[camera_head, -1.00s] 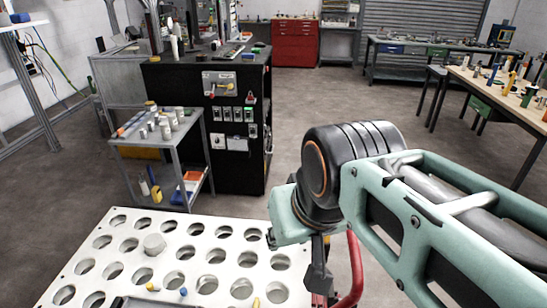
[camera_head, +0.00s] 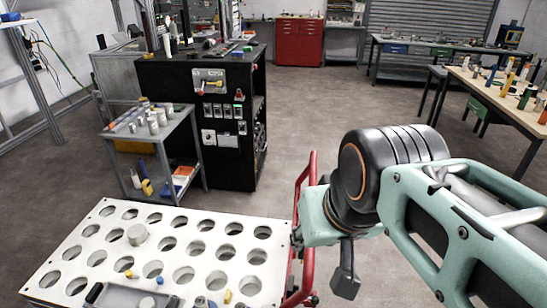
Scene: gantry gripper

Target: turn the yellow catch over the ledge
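A light grey panel (camera_head: 209,80) is fixed high on the front of the black cabinet (camera_head: 222,165), some distance ahead and to the left. A small yellow piece (camera_head: 215,84) on this panel looks like the catch, next to a red piece (camera_head: 201,91). It is too small to tell its exact position or to make out the ledge. My gripper (camera_head: 345,288) hangs dark and small below my arm's wrist at the lower right, far from the panel. Its fingers cannot be told apart, and nothing is seen in it.
A white plate with round holes (camera_head: 75,238) fills the lower left, with a grey tray (camera_head: 122,296) at its front. A red tubular frame (camera_head: 309,200) stands between it and my arm. A grey cart (camera_head: 196,150) stands left of the cabinet. Floor (camera_head: 300,120) right of the cabinet is clear.

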